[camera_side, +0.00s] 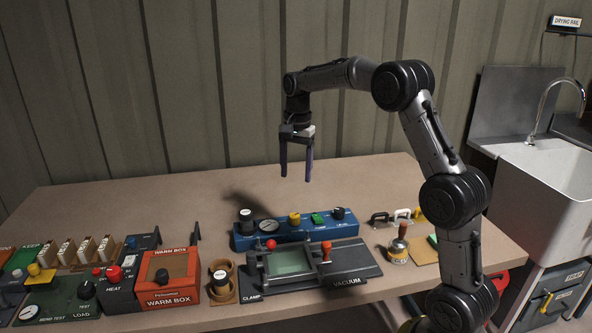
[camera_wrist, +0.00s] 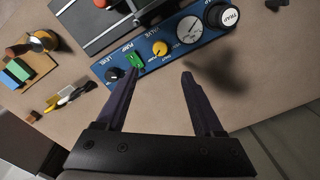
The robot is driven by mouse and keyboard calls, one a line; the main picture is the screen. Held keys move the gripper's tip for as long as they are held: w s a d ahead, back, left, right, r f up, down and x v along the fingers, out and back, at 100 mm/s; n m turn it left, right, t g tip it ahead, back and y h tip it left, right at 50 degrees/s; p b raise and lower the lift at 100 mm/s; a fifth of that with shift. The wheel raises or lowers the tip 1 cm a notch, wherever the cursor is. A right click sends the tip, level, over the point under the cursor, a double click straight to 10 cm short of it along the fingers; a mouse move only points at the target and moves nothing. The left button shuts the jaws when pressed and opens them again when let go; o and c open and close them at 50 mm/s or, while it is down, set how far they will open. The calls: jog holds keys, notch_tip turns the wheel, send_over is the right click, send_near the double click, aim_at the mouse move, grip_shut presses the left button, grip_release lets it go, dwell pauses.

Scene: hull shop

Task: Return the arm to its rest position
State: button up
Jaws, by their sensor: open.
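My gripper (camera_side: 296,173) hangs from the raised arm, fingers pointing down, well above the back part of the bench (camera_side: 170,198). In the wrist view my gripper (camera_wrist: 159,75) has its two dark fingers spread apart with nothing between them. Beyond the fingertips lies the blue pump panel (camera_side: 295,230) with a gauge, a yellow knob and a green switch. The panel also shows in the wrist view (camera_wrist: 172,62). My gripper touches nothing.
The clamp and vacuum fixture (camera_side: 345,264) sits in front of the panel. The orange warm box (camera_side: 167,279) and several control units stand at the left. A stamp-like tool (camera_side: 398,246) stands at the right. A sink (camera_side: 545,178) is beyond the bench's right end. Bench behind the panel is clear.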

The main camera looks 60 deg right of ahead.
jog(key=s+a+r+n+t, duration=0.4)
jog(key=s+a+r+n, duration=0.1)
jog(key=s+a+r, duration=0.8)
jog(key=s+a+f+n, duration=0.2)
jog(key=s+f+n, duration=0.3)
jog(key=s, duration=0.2)
jog(key=s+a+f+n+t, duration=0.1)
jog(key=s+a+f+n, duration=0.2)
jog(key=s+f+n, duration=0.2)
jog(key=s, duration=0.3)
jog(key=shift+a+n, duration=0.3)
jog(key=shift+n, duration=0.1)
